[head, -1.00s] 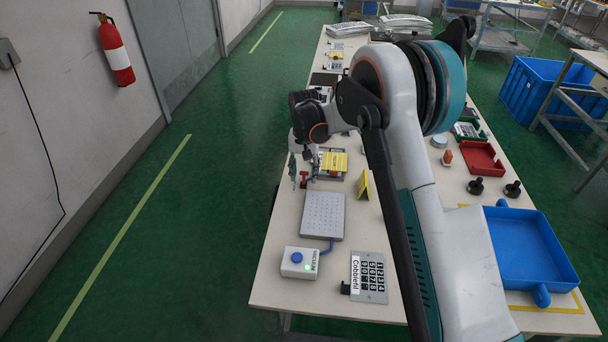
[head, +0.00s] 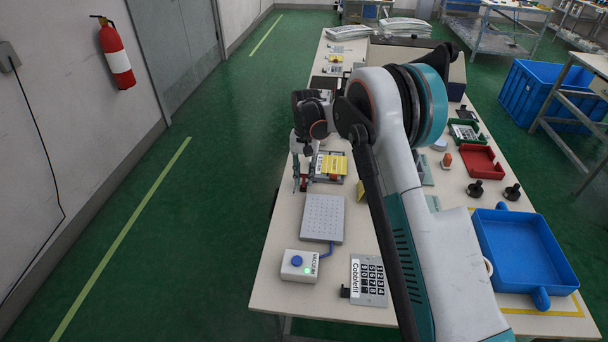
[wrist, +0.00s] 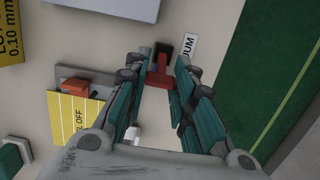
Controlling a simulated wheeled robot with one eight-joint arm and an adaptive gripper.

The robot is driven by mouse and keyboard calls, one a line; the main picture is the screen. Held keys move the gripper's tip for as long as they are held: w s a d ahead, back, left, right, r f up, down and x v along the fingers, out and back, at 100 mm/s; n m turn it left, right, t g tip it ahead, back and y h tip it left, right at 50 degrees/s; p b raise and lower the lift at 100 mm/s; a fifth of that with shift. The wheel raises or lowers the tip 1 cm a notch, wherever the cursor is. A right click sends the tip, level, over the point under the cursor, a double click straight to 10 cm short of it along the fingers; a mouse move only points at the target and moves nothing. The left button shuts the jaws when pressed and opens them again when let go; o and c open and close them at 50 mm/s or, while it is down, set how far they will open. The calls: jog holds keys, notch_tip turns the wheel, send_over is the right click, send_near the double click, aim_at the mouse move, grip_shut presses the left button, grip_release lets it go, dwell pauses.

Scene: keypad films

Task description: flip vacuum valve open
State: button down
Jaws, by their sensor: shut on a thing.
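The vacuum valve shows in the wrist view as a red lever (wrist: 160,78) with a black end, beside a white label (wrist: 189,47) ending in "UUM". My gripper (wrist: 166,62) has its teal fingers on both sides of the red lever and is shut on it. In the head view my gripper (head: 301,184) is low at the table's left edge, next to the yellow-topped fixture. There the valve is small and mostly hidden by the fingers, so its lever angle is hard to tell.
The yellow-topped fixture (head: 334,166) stands right of my gripper. A grey perforated plate (head: 322,218) and a white box with a blue button (head: 299,265) lie nearer. A keypad panel (head: 368,279) and blue tray (head: 522,255) are at the front. Green floor lies beyond the left edge.

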jog(key=shift+w+g, duration=0.15)
jog(key=shift+g, duration=0.15)
jog(key=c, duration=1.3)
grip_release()
jog(key=shift+f, duration=0.1)
jog(key=r, duration=0.4)
jog(key=w+r, duration=0.1)
jog(key=r, duration=0.3)
jog(key=w+r, duration=0.1)
jog(key=r, duration=0.2)
jog(key=shift+w+d+r, duration=0.15)
jog(key=shift+d+r, duration=0.1)
jog(key=shift+r, duration=0.15)
